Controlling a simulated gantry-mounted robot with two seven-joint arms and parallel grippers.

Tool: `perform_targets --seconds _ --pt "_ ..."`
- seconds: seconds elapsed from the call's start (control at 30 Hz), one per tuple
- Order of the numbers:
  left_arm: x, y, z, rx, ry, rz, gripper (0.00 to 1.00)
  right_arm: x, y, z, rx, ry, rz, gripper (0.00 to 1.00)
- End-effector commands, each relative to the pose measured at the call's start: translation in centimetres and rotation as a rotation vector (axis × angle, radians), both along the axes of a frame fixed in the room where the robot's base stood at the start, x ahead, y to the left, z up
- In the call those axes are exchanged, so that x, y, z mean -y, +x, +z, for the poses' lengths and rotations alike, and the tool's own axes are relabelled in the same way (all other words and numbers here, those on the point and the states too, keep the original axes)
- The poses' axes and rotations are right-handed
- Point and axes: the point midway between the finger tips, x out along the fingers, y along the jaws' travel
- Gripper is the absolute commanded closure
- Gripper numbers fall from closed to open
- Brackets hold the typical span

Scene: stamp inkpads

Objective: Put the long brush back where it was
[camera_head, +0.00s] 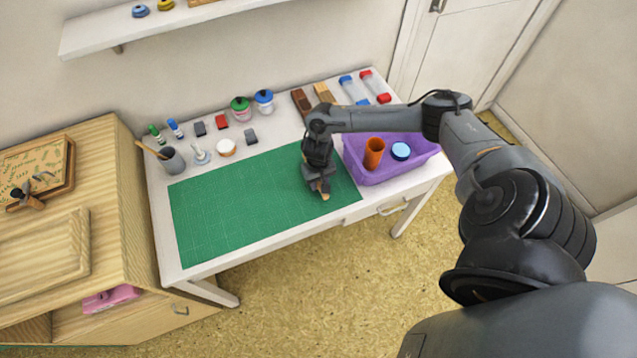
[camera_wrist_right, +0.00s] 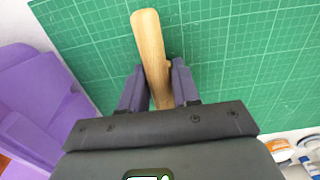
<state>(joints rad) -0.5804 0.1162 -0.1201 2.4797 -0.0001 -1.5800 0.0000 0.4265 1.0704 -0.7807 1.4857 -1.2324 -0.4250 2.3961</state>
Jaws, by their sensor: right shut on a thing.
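My right gripper (camera_head: 321,187) is low over the right part of the green cutting mat (camera_head: 230,205). It is shut on a light wooden handle (camera_head: 325,196). In the right wrist view the handle (camera_wrist_right: 149,38) lies between the two fingers and sticks out beyond them with a rounded end. The rest of the held thing is hidden under the gripper, so I cannot tell whether it is the long brush. A thin wooden stick (camera_head: 147,148) leans out of the grey cup (camera_head: 172,160) at the left of the table. My left gripper is not in view.
A purple tray (camera_head: 372,177) with an orange cup (camera_head: 374,153) and a blue-lidded jar (camera_head: 401,151) stands right of the gripper. Inkpads, jars and wooden blocks line the table's back. Most of the mat is clear. A wooden cabinet (camera_head: 98,180) adjoins at left.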

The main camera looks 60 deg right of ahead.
Motion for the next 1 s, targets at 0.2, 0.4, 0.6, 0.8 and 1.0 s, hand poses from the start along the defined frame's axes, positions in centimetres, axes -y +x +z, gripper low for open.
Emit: perform_targets --seconds 0.2,0.4,0.6,0.8,1.0 --pt "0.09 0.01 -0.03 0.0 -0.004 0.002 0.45 0.04 0.05 -0.17 0.002 -0.001 0.0 1.0" --pt "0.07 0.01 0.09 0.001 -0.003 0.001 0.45 0.0 0.03 -0.45 0.001 0.0 0.0 1.0" --pt "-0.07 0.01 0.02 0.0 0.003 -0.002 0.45 0.01 0.04 -0.43 0.001 0.0 0.0 0.44" --pt "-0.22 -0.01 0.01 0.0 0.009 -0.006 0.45 0.02 0.04 -0.42 0.001 0.0 0.0 0.44" --pt "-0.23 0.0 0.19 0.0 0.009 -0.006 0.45 0.04 0.07 0.46 0.002 -0.001 0.0 0.44"
